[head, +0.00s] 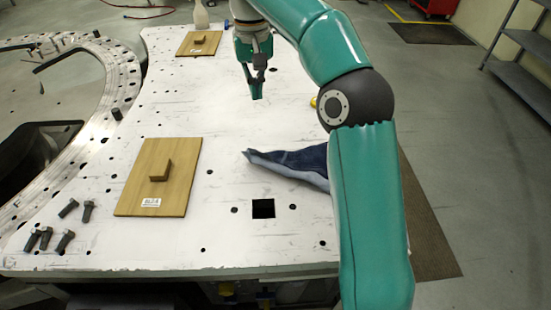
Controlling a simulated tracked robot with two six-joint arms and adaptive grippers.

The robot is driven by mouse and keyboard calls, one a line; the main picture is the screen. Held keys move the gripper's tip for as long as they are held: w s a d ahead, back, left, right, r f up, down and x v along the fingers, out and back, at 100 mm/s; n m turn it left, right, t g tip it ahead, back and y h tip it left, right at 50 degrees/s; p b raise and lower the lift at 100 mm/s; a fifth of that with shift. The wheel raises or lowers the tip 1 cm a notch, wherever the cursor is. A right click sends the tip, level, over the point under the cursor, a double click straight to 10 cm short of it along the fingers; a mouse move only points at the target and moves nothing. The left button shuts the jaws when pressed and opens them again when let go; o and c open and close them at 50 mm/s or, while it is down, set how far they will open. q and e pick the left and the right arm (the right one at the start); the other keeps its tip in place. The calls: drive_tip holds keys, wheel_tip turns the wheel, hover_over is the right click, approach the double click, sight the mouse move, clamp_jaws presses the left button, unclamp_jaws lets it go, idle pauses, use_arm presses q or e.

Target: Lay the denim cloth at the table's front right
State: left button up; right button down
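The denim cloth (295,163) lies crumpled on the white table plate (225,130), right of the middle, with a pointed lighter-blue edge toward the left. Its right part is hidden behind my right arm. My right gripper (257,94) points down over the far part of the table, well beyond the cloth and apart from it. My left gripper is not in view.
Two wooden boards with handles lie on the table, one near left (181,195) and one far left (200,44). Several dark bolts (66,238) lie at the front left. A square hole (263,208) is near the front edge. A yellow item (314,102) peeks out beside my arm.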

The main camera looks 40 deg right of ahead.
drive_tip(key=s+d+r+m+p, duration=0.1)
drive_tip(key=d+r+m, duration=0.3)
drive_tip(key=d, duration=0.1)
drive_tip(key=shift+d, duration=0.2)
drive_tip(key=shift+a+f, duration=0.1)
drive_tip(key=shift+a, duration=0.05)
idle(0.4)
